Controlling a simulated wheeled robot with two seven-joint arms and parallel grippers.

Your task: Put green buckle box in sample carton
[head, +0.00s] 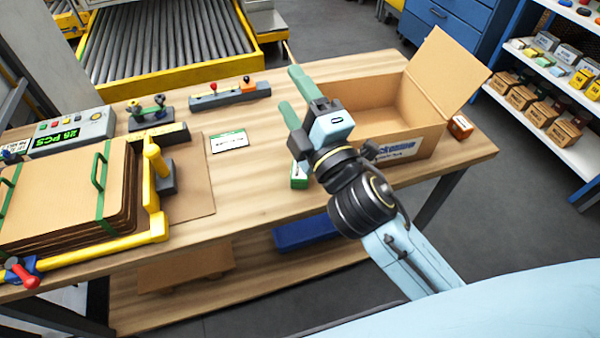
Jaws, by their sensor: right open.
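The green buckle box, a small green and white box (299,180), stands on the wooden table near its front edge. It is partly hidden behind my right gripper's wrist. The sample carton, an open cardboard box (428,143) with a blue-lettered label on its front, stands at the table's right end with a flap raised. The visible part of its inside is empty. My right gripper (290,88) is open, with two green fingers pointing to the far left, above the table and left of the carton. Nothing is between its fingers. My left gripper is not in view.
A small brown box (460,127) lies right of the carton. A white and green card (229,141) lies mid-table. A stack of flat cardboard (60,200) in a yellow frame fills the left side, with a counter display (72,133) behind it. Shelves (580,165) stand at right.

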